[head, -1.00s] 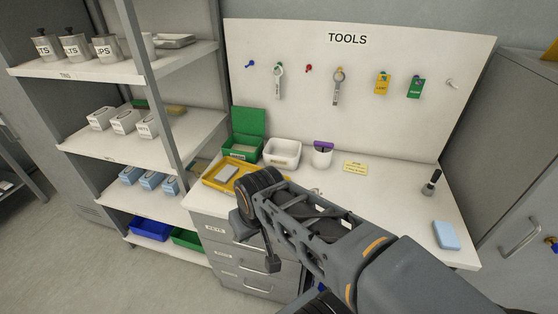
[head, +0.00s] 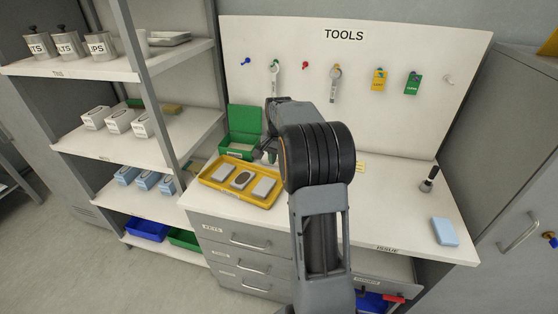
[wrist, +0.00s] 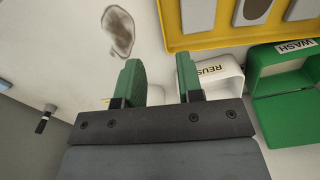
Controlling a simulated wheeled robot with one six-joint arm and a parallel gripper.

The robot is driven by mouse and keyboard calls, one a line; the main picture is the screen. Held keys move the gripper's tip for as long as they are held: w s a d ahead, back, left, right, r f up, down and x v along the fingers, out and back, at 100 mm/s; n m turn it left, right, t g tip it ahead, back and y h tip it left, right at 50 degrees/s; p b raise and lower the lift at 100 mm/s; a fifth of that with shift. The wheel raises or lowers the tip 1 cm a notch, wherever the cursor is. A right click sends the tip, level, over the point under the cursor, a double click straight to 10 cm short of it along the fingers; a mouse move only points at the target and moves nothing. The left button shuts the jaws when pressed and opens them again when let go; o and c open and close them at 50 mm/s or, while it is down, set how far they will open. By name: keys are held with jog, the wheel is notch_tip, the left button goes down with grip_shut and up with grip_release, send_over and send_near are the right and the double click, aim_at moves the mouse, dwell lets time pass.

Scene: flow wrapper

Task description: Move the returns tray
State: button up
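A yellow tray (head: 232,194) lies on the left part of the worktop, with two grey pads (head: 264,188) and a dark oval piece on a grey pad (head: 242,180) in it. I see no label on it to confirm it is the returns tray. In the wrist view its yellow rim (wrist: 172,40) shows at the top, beyond my fingers. My gripper (wrist: 160,76) has two green fingertips standing apart with nothing between them. They are above the worktop, near a white bin marked REUSE (wrist: 222,76), and apart from the tray. In the head view my arm hides most of the gripper.
A green bin (head: 244,146) with its lid up stands behind the tray; its WASH label (wrist: 296,46) shows in the wrist view. A blue block (head: 445,231) and a dark-handled brush (head: 430,179) are at right. A lower drawer (head: 385,290) stands open.

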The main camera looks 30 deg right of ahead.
jog(key=shift+f, duration=0.15)
notch_tip(320, 180, down, 14)
jog(key=shift+r, duration=0.2)
dwell(0.7)
jog(key=shift+c, duration=0.3)
grip_shut()
